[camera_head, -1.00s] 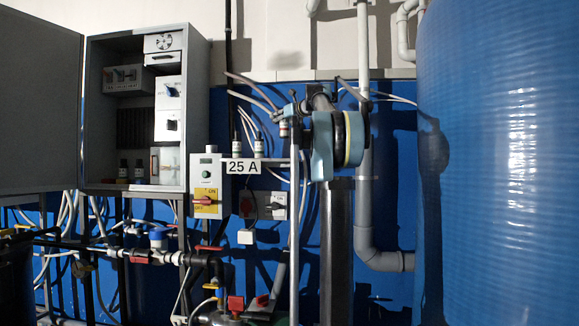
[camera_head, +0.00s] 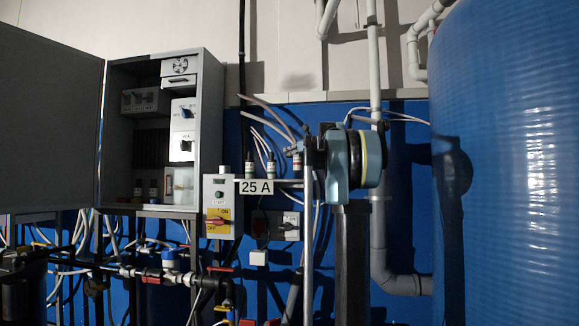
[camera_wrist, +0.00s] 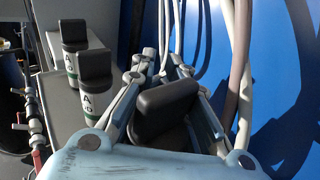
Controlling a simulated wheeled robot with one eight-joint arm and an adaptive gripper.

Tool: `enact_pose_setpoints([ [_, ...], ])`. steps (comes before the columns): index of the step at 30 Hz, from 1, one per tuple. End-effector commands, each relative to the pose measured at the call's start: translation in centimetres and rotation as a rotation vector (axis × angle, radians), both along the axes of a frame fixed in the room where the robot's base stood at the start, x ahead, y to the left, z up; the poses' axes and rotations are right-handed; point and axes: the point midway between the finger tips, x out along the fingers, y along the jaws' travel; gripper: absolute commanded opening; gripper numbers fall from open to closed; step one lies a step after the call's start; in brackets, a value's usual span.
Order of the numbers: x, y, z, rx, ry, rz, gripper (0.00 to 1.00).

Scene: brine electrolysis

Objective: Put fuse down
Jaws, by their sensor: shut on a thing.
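A fuse with a black top (camera_wrist: 165,105) is between the fingers of my gripper (camera_wrist: 162,75) in the wrist view. In the head view its pale, red-banded body (camera_head: 297,161) shows below the fingertips of my gripper (camera_head: 294,149), over the right part of the shelf marked 25 A (camera_head: 291,182). It is roughly upright. I cannot tell whether its lower end touches the shelf. Two more black-topped fuses stand on the shelf to its left, a left one (camera_head: 249,169) and a right one (camera_head: 271,167).
An open grey cabinet (camera_head: 211,120) hangs at the left, with fuses low inside. A switch box (camera_head: 219,205) is left of the shelf label. Hoses (camera_wrist: 240,70) run close to the right of my gripper. A large blue tank (camera_head: 510,160) fills the right side.

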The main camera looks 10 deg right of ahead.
Motion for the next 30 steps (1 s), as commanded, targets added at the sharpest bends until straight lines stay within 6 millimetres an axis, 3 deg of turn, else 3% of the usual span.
enact_pose_setpoints([
  [9, 0.0, 0.0, -3.7, 0.0, 0.0, 0.0, 0.0],
  [19, 0.0, 0.1, -4.0, 0.0, 0.0, 0.001, 0.0],
  [20, 0.0, 0.1, -4.0, 0.0, 0.0, 0.001, 0.2],
  [23, 0.0, 0.1, -4.0, 0.0, 0.0, 0.001, 0.41],
  [30, 0.0, 0.2, -4.0, 0.0, 0.0, 0.002, 0.41],
])
